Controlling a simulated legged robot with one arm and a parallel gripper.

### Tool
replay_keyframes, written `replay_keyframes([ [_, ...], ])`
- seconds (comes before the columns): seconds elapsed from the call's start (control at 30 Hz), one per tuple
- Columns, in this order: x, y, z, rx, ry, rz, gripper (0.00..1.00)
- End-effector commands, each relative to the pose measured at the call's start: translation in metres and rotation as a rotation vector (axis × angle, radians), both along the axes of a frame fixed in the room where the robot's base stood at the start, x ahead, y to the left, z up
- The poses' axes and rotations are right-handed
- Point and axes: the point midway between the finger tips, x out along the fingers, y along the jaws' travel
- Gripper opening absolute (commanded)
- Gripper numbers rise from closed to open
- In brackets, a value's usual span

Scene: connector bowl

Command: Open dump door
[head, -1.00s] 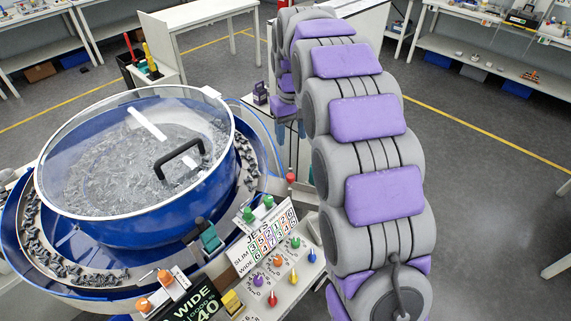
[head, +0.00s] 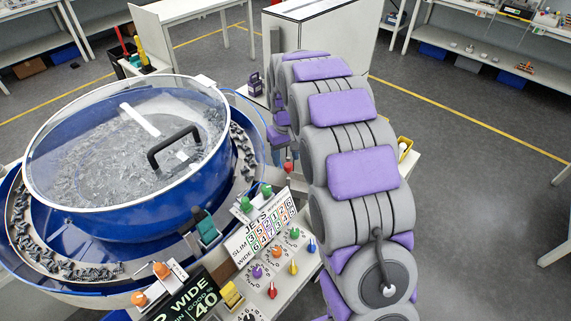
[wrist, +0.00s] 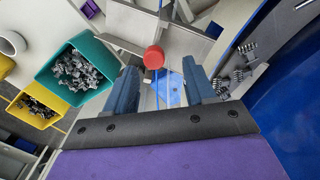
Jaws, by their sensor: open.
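A red knob (wrist: 154,57) shows in the wrist view just beyond my fingertips, roughly between their lines. It also shows in the head view (head: 289,167) at the right side of the blue bowl (head: 120,215). I cannot tell for sure that it belongs to the dump door. Grey metal plates (wrist: 185,42) lie around and behind it. My gripper (wrist: 160,76) is open, its two dark blue fingers apart with nothing held. In the head view my arm largely hides the gripper. The bowl's clear lid (head: 120,140) with a black handle is closed.
A teal bin (wrist: 75,72) and a yellow bin (wrist: 35,108), both with small metal parts, are left in the wrist view. The bowl's blue wall fills its right side. A control panel with coloured knobs (head: 275,253) stands in front. Open floor lies right.

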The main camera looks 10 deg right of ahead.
Motion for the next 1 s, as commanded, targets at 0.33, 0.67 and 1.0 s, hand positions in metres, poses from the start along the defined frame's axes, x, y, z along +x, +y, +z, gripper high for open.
replay_keyframes([
  [0.33, -0.001, 0.0, -0.032, 0.0, 0.0, -0.001, 0.55],
  [0.67, 0.0, 0.0, -0.033, 0.0, -0.001, -0.001, 0.5],
  [1.0, -0.001, -0.001, -0.033, 0.001, -0.001, -0.001, 0.17],
])
